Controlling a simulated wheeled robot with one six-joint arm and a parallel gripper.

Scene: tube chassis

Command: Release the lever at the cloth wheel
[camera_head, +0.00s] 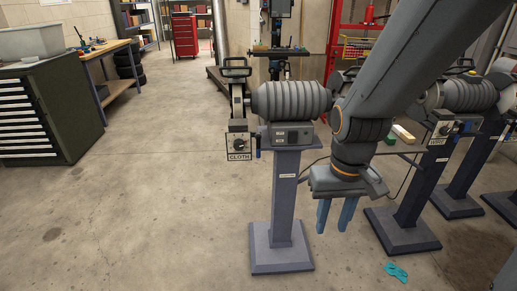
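The cloth wheel machine (290,101) stands on a grey-blue pedestal (286,200) at the centre. A sign reading CLOTH (239,156) hangs at its left end, below a small panel with a round dial (239,143). A black looped handle (236,70) sits above that end, and a small blue part (258,153) shows beside the panel. I cannot tell which of these is the lever or how it is set. My gripper (335,215) points down to the right of the pedestal, apart from the machine. Its two blue fingers are spread with nothing between them.
Other similar machines on pedestals (418,205) stand to the right, partly behind my arm. A teal cloth-like item (396,272) lies on the floor. A dark drawer cabinet (45,112) and a workbench (112,60) are at left. The floor left of the pedestal is clear.

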